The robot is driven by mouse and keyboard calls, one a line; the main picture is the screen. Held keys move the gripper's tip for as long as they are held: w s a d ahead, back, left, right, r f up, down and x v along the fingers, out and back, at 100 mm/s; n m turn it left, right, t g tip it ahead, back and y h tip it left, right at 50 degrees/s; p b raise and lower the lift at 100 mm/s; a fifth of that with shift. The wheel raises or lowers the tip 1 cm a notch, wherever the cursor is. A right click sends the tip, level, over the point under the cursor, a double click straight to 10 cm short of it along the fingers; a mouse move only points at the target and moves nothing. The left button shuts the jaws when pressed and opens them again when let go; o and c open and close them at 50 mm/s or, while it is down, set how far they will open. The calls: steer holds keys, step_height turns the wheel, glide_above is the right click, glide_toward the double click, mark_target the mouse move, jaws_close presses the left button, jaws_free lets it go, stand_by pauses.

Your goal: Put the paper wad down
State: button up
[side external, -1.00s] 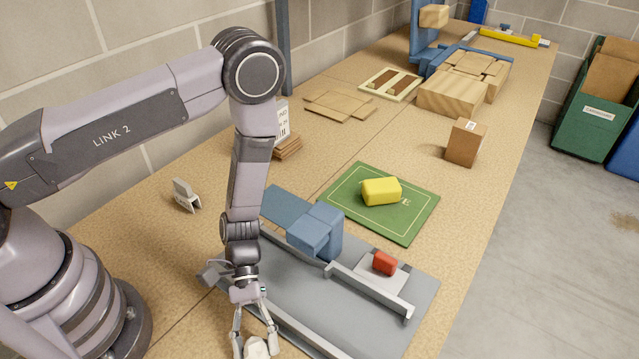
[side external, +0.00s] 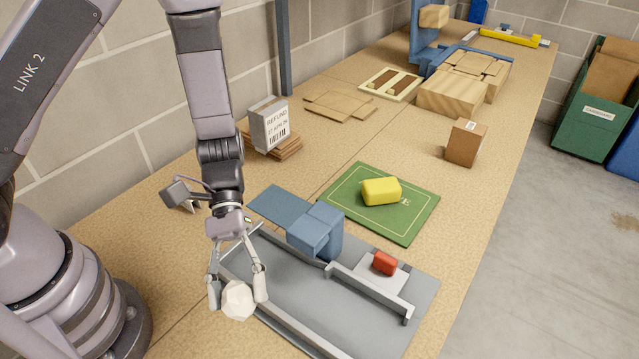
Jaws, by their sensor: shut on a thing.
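The paper wad (side external: 238,301) is a white, faceted, crumpled ball near the bottom of the side external view. My gripper (side external: 236,290) points down and is shut on the paper wad, with one finger on each side of it. The wad hangs at the left edge of the grey tray-like fixture (side external: 290,291). Its height above the table (side external: 185,325) is hard to tell from this one view.
A blue block (side external: 316,232) and a red piece (side external: 384,263) are on the grey fixture. Behind it, a yellow block (side external: 381,191) sits on a green mat (side external: 408,222). A white printed box (side external: 269,124) stands on cardboard at left. A brown carton (side external: 465,142) stands at right.

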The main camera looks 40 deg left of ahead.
steer(key=shift+r, duration=0.7)
steer(key=w+d+f+n+t+h, duration=0.1)
steer(key=w+d+n+t, duration=0.1)
steer(key=w, duration=0.4)
steer(key=w+d+f+n+t+h, duration=0.1)
steer(key=w+d+n+t, duration=0.15)
steer(key=w, duration=0.45)
steer(key=n+t+h, duration=0.1)
steer(key=n+t, duration=0.2)
glide_above(429, 264)
steer(key=shift+m+g, duration=0.25)
step_height(429, 264, down, 12)
steer(key=shift+s+a+f, duration=0.1)
steer(key=shift+s+f, duration=0.05)
steer(key=shift+f, duration=0.3)
steer(key=shift+w+d+f, duration=0.1)
steer(key=shift+f, duration=0.75)
steer(key=shift+w+d+f, duration=0.1)
steer(key=shift+f, duration=0.75)
